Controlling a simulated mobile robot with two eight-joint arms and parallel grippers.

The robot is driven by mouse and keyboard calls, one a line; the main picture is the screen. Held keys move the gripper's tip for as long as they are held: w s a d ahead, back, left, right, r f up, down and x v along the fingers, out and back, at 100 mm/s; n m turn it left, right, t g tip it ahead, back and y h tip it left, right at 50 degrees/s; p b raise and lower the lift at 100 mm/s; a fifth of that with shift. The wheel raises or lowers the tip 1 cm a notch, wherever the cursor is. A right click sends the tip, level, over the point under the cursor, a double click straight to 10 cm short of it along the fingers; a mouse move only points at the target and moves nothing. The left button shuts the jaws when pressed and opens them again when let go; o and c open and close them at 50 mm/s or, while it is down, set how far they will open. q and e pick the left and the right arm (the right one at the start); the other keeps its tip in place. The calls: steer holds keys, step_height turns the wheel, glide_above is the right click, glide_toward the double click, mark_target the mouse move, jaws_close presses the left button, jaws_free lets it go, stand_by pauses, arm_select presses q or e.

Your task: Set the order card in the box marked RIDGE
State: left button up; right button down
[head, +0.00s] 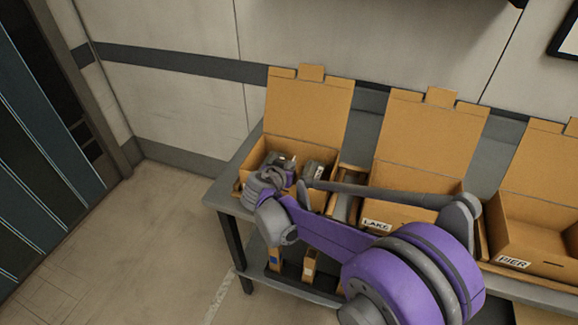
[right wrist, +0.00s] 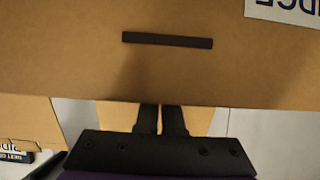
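The box marked RIDGE (right wrist: 68,45) fills the top of the right wrist view as a cardboard wall with a dark slot. Its partly cut-off label is upside down. In the head view it seems to be the open leftmost box (head: 306,108), its label hidden behind my arm. My right gripper (head: 290,163) is at this box; its two dark fingers (right wrist: 161,112) stand close together by the wall's edge. Whether they hold anything is unclear. I cannot pick out the order card for certain; a small printed piece (right wrist: 14,158) shows at lower left. My left gripper is not in view.
A box marked LAKE (head: 425,125) and a box marked PIER (head: 525,243) stand open to the right on the grey table (head: 225,195). Grey items lie in the leftmost box. Small cartons (head: 309,266) stand on the shelf below. The floor at left is clear.

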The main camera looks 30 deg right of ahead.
steer(key=shift+f, duration=0.1)
steer(key=c, duration=1.1)
jaws_free()
steer(key=shift+o, duration=0.2)
